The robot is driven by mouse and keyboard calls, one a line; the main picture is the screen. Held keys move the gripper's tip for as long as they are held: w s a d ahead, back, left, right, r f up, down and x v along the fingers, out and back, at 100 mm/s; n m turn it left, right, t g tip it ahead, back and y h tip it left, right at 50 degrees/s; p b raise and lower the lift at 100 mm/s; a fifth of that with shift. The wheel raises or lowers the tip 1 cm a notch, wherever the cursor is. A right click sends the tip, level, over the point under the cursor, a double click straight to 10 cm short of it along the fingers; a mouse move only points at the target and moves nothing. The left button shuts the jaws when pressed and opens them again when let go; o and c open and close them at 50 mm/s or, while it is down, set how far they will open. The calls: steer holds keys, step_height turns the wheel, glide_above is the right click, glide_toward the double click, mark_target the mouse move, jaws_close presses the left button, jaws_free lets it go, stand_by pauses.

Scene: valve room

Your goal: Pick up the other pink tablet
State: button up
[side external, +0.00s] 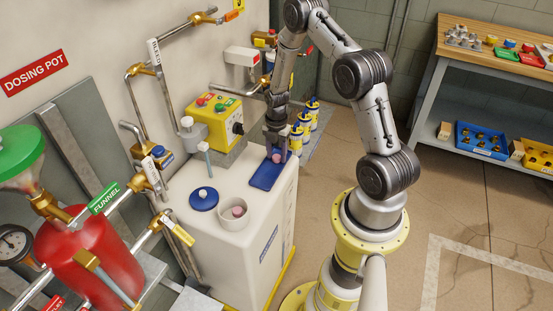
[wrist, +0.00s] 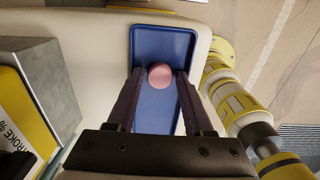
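One pink tablet (wrist: 160,76) sits between the fingertips of my gripper in the wrist view, over the far part of a blue tray (wrist: 158,40). In the side view this tablet (side external: 277,158) shows at the fingertips of my gripper (side external: 276,151), which points down at the back end of the tray (side external: 264,181). The fingers are close on both sides of the tablet; I cannot tell whether they touch it or whether it is clear of the tray. Another pink tablet (side external: 237,211) is in a white round pot (side external: 234,221) on the white cabinet top.
A blue round lid (side external: 204,199) with a pale knob lies left of the pot. A yellow control box (side external: 213,120) and pipes stand behind. Yellow-and-blue bottles (side external: 306,125) are beyond the cabinet. A bench (side external: 483,55) stands at the far right.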

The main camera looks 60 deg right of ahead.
jaws_close()
steer(key=shift+r, duration=0.15)
